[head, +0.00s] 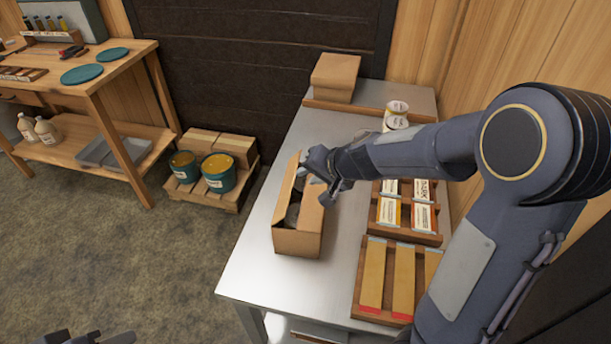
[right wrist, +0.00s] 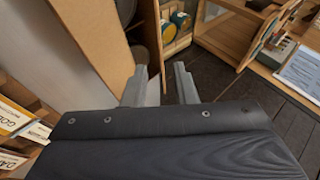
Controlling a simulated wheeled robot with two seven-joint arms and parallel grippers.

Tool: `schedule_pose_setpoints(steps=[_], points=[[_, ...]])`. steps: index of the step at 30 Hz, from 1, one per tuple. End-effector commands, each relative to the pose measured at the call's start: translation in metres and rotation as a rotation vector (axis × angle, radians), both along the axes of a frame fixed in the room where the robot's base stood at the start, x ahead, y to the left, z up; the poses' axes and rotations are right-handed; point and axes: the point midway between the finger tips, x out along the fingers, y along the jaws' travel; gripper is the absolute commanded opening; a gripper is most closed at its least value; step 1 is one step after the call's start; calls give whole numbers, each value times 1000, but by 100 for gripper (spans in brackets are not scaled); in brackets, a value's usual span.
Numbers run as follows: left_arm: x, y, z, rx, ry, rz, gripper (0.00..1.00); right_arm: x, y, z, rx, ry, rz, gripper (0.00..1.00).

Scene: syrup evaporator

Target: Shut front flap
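A cardboard box (head: 297,243) stands on the metal table with its top open. Round grey items (head: 293,214) show inside. A flap (head: 312,208) slopes along the box's right side, and whether a front flap stands up or hangs down I cannot tell. My right gripper (head: 316,172) is over the far end of the box and hides that part. In the right wrist view its fingers (right wrist: 162,78) are apart with nothing between them, and a large cardboard panel (right wrist: 95,40) rises beside the left finger. Only the tips of my left gripper (head: 95,338) show at the bottom edge.
The metal table (head: 265,262) has free room left of the box. Wooden trays (head: 398,308) with packets and strips lie on the right. White rolls (head: 396,108) and stacked cardboard (head: 335,75) are at the back. A pallet with tins (head: 218,175) stands on the floor.

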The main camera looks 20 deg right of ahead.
Motion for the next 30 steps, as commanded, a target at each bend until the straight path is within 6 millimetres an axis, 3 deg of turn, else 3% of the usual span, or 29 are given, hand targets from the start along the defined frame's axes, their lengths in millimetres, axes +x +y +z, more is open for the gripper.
schedule_pose_setpoints(steps=[3,10,23,29,30], points=[[0,0,-12,0,0,0,36,12,7,-20,-1,3,2,25],[0,0,-21,0,0,0,36,34,18,-42,1,2,3,25],[0,0,-22,0,0,0,36,42,22,-49,3,-1,2,25],[0,0,-22,0,0,0,36,42,22,-49,3,-1,2,1],[0,0,-22,0,0,0,36,42,22,-49,3,-1,2,0]])
